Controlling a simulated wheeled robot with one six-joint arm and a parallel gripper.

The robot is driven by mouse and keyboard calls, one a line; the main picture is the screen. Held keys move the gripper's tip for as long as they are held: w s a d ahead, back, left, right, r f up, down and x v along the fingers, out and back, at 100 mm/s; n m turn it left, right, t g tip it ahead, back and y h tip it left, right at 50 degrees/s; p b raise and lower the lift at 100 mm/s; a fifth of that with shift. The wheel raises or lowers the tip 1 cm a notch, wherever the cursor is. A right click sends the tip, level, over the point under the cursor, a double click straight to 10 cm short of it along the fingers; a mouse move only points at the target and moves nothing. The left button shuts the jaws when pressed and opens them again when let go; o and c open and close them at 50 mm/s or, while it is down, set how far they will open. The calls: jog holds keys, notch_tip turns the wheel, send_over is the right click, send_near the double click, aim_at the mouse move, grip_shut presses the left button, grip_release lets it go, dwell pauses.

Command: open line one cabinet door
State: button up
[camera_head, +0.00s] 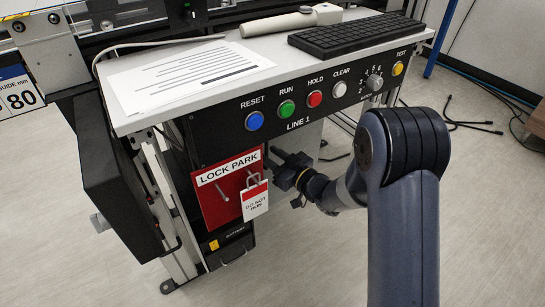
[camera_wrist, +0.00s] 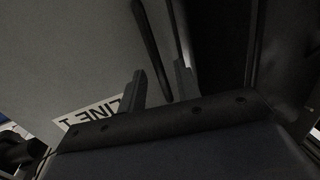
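The grey cabinet door (camera_wrist: 75,55) fills the left of the wrist view, with an upside-down LINE 1 label (camera_wrist: 105,112). A long dark bar, seemingly its handle (camera_wrist: 150,45), runs down between the two fingers of my gripper (camera_wrist: 161,75). The fingers are apart; I cannot tell whether either touches the bar. A dark area lies right of the door's edge; I cannot tell if the door is ajar.
The lock park board (camera_head: 215,205) holds a padlock (camera_head: 254,180) and a hanging tag (camera_head: 255,202) close to my gripper. A desktop (camera_head: 262,47) with paper and a keyboard (camera_head: 355,35) overhangs. Floor at right is mostly clear, with cables (camera_head: 465,124).

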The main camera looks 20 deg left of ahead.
jog(key=shift+c, duration=0.4)
grip_shut()
jog(key=shift+d, duration=0.15)
